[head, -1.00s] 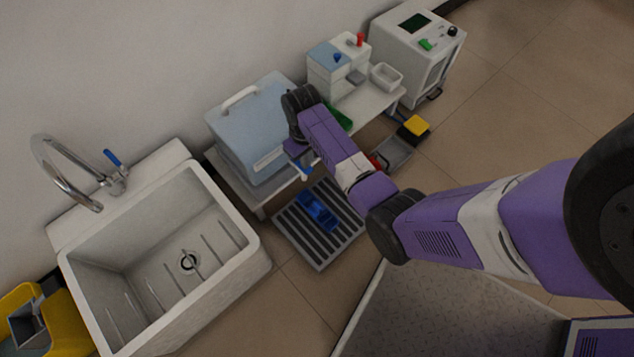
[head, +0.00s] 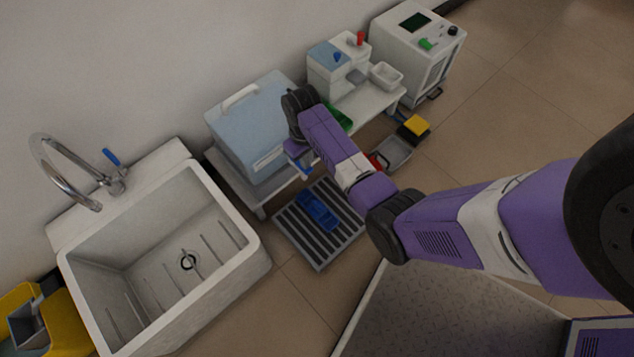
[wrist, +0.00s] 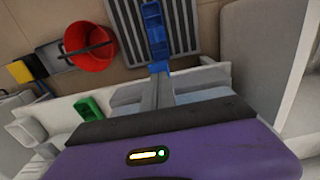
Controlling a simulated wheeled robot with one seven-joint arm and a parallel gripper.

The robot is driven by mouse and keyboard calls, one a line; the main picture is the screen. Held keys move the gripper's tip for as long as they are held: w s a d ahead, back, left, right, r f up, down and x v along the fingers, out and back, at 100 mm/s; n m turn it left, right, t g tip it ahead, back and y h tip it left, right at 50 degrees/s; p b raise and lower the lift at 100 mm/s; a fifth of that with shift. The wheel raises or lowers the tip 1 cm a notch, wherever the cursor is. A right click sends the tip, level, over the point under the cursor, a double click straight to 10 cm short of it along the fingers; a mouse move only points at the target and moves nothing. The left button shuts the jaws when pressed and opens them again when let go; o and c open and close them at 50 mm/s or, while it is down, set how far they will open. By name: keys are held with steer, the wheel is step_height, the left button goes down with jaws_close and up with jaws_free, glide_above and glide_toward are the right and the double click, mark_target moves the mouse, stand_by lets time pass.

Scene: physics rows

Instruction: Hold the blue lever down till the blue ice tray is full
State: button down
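The blue ice tray (head: 318,210) lies on a dark slatted grate on the floor, below the front of the pale blue cooler box (head: 243,130). In the wrist view the tray (wrist: 154,28) is beyond my fingertips. A small blue piece, seemingly the blue lever (wrist: 158,67), shows at the fingertips; in the head view it is partly hidden by my arm. My gripper (wrist: 157,84) has its two grey fingers together, tips at or against this blue piece; exact contact is unclear. How full the tray is cannot be made out.
A white bench (head: 362,105) carries a dispenser (head: 325,72) with blue and red knobs and a white bin (head: 386,76). A red bucket (wrist: 90,47) stands beside the grate (head: 340,243). A white sink (head: 245,228) is at left. Floor at upper right is clear.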

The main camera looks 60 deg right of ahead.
steer(key=shift+f+b, duration=0.6)
steer(key=shift+f, duration=0.5)
stand_by(6.9)
